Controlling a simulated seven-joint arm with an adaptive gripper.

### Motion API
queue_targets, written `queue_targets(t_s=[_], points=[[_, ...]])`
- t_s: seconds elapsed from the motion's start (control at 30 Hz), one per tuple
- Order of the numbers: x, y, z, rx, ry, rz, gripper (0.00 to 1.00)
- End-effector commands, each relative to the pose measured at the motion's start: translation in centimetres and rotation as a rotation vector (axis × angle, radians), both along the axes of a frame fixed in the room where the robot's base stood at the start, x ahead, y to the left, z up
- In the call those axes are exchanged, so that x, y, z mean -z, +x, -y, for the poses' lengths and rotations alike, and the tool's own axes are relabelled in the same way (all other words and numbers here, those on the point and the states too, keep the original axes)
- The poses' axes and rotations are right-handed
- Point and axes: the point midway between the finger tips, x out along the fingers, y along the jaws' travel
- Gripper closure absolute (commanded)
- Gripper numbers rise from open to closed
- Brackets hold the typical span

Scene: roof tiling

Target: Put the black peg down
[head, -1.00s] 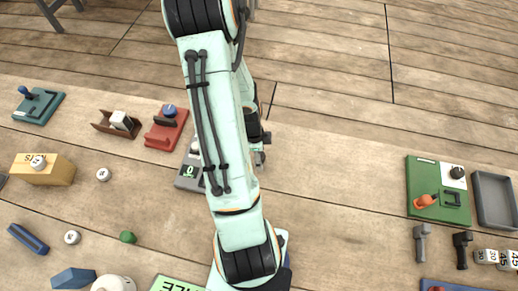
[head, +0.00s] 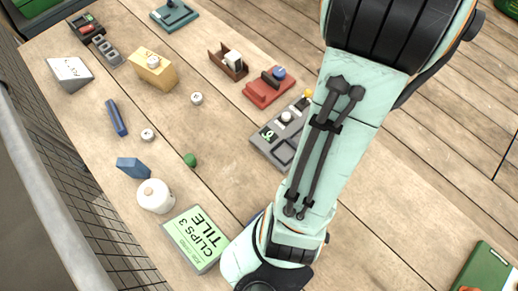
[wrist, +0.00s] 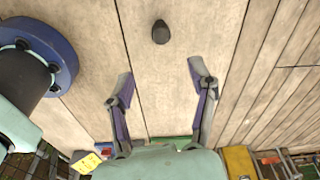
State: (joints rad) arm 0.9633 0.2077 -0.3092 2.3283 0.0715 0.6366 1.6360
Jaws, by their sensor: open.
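The black peg (wrist: 160,32) shows in the wrist view as a small dark, rounded piece on the bare wooden planks. It is near the top centre of that view. My gripper (wrist: 160,80) is open, with its two fingers spread wide and nothing between them. The peg is apart from the fingers, beyond the fingertips in the picture and roughly midway between them. In the head view neither the peg nor the gripper can be made out; my arm crosses the right half.
In the head view, a grey tray (head: 256,140), a red block (head: 268,92), a yellow box (head: 152,72), a white jar (head: 155,196) and a green tile-clips box (head: 196,238) stand left of my arm. A green board (head: 487,270) is at the lower right corner. The planks around the peg are clear.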

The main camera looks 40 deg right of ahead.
Motion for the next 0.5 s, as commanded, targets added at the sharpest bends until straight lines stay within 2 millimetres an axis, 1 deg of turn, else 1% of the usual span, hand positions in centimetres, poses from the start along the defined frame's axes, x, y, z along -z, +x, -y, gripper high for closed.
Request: queue_targets(t_s=[0.07,0.13,0.17,0.2,0.23,0.27,0.3,0.37,0.4,0.5], points=[[-0.7,1.9,-1.0,-0.138,0.012,0.022,0.43],[-2.0,4.9,-3.3,-0.410,0.039,0.056,0.43],[-2.8,6.4,-4.8,-0.570,0.053,0.075,0.43],[-3.9,8.2,-7.2,-0.812,0.074,0.098,0.43],[-4.7,9.4,-9.3,-1.011,0.089,0.114,0.43],[-5.5,10.3,-11.5,-1.215,0.105,0.127,0.43],[-6.5,11.0,-14.4,-1.487,0.123,0.139,0.43],[-7.7,11.1,-18.4,-1.877,0.146,0.147,0.43],[-8.4,10.8,-20.7,-2.119,0.160,0.146,0.43],[-9.4,9.1,-24.7,-2.611,0.182,0.126,0.43]])
